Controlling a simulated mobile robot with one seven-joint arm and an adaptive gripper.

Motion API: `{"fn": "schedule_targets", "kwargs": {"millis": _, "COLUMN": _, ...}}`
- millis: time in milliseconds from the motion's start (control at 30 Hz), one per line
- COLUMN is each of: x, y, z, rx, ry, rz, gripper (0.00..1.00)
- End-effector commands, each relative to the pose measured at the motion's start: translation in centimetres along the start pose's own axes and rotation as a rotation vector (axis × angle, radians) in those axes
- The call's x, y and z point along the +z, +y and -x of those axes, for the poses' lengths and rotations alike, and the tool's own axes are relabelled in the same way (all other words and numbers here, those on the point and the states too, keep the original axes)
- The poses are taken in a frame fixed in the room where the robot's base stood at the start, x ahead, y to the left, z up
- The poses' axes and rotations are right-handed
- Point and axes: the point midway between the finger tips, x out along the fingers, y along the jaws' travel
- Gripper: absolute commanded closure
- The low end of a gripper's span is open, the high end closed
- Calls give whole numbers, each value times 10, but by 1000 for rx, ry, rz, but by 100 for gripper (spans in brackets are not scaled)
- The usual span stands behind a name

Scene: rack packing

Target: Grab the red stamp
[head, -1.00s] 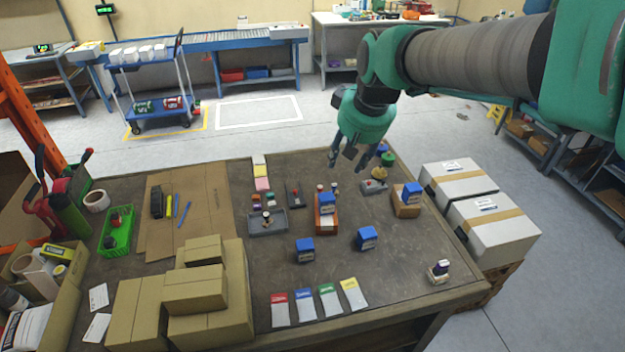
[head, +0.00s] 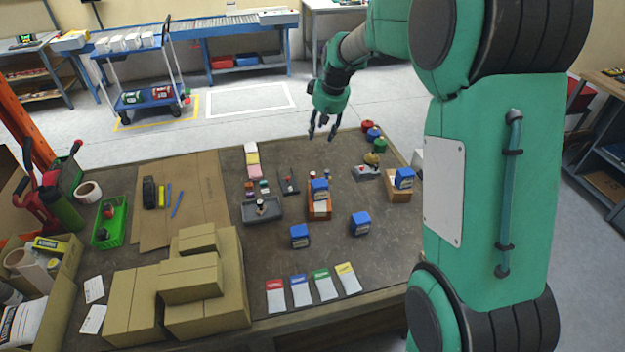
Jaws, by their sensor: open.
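No piece is clearly marked as the red stamp; several pieces are too small to tell. A red round-topped piece (head: 367,126) stands at the back right of the table, beside a blue one (head: 374,134) and a green one (head: 380,145). Small upright pieces with reddish tops (head: 312,175) stand by the orange-brown box (head: 319,211). Several small coloured pieces (head: 264,186) stand behind the grey tray (head: 273,212). My gripper (head: 322,136) is open and empty, pointing down above the table's back edge, left of the red round-topped piece.
Blue stamp-like blocks (head: 299,236) stand about the table, one on the orange-brown box. Colour cards (head: 299,291) lie at the front. Stacked cartons (head: 192,280) and a green basket (head: 111,223) fill the left.

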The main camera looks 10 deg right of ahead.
Motion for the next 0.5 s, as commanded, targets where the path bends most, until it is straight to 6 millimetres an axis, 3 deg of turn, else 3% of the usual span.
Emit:
{"fn": "schedule_targets", "kwargs": {"millis": 33, "x": -6, "y": 6, "z": -17, "rx": -3, "ry": -6, "rz": 5, "gripper": 56}}
{"fn": "schedule_targets", "kwargs": {"millis": 500, "x": -42, "y": 48, "z": -157, "rx": -32, "ry": -38, "rz": 62, "gripper": 56}}
